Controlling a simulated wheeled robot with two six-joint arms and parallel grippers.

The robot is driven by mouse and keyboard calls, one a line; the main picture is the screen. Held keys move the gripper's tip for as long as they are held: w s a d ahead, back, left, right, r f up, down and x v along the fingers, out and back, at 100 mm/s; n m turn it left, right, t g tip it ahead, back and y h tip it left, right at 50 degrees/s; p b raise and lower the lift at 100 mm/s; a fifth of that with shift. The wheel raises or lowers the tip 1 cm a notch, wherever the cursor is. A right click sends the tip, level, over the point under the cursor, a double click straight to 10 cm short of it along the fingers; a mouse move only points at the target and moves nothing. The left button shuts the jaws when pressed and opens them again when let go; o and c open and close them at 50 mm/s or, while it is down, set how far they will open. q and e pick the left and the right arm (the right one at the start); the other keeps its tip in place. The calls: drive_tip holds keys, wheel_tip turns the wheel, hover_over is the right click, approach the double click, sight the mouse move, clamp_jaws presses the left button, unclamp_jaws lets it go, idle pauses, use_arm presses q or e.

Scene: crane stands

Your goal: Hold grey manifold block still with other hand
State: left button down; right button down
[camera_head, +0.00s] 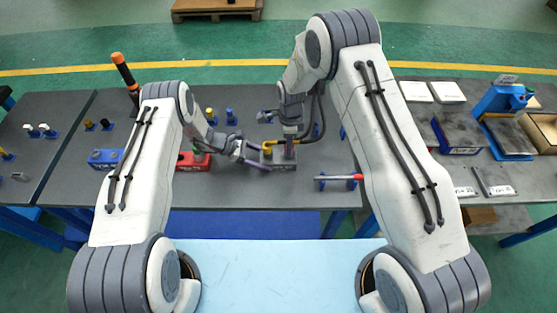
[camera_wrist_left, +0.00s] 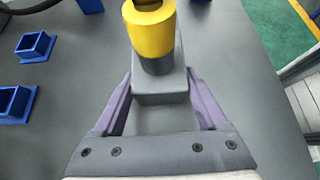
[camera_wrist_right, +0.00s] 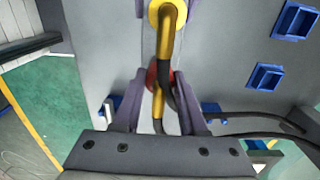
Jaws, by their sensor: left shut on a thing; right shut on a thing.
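The grey manifold block (camera_head: 284,164) sits on the dark bench in the head view, with a yellow fitting (camera_wrist_left: 150,32) on top. My left gripper (camera_head: 259,157) comes from the left and is shut on the block; in the left wrist view its purple fingers (camera_wrist_left: 160,88) lie along both sides. My right gripper (camera_head: 289,142) is above the block, shut on a yellow-and-black hose (camera_wrist_right: 164,60). The hose's yellow end meets a yellow ring over the block. Whether it is seated there is hard to tell. The fingers partly hide the hose.
A red block (camera_head: 193,162) and a blue block (camera_head: 104,158) stand left of the manifold block. A red-tipped bar (camera_head: 340,178) lies on stands to the right. Small blue holders (camera_wrist_left: 36,46) are on the bench beyond. The bench front is mostly bare.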

drive_tip(key=shift+r, duration=0.15)
idle(0.6)
drive_tip(key=shift+r, duration=2.35)
use_arm(q)
unclamp_jaws()
drive_tip(key=d+r+p+v, duration=0.1)
drive_tip(key=r+p+v, duration=0.1)
drive_tip(key=v, duration=1.1)
drive_tip(key=shift+p, duration=0.35)
use_arm(e)
drive_tip(key=shift+r, duration=2)
use_arm(q)
drive_tip(key=shift+r, duration=0.1)
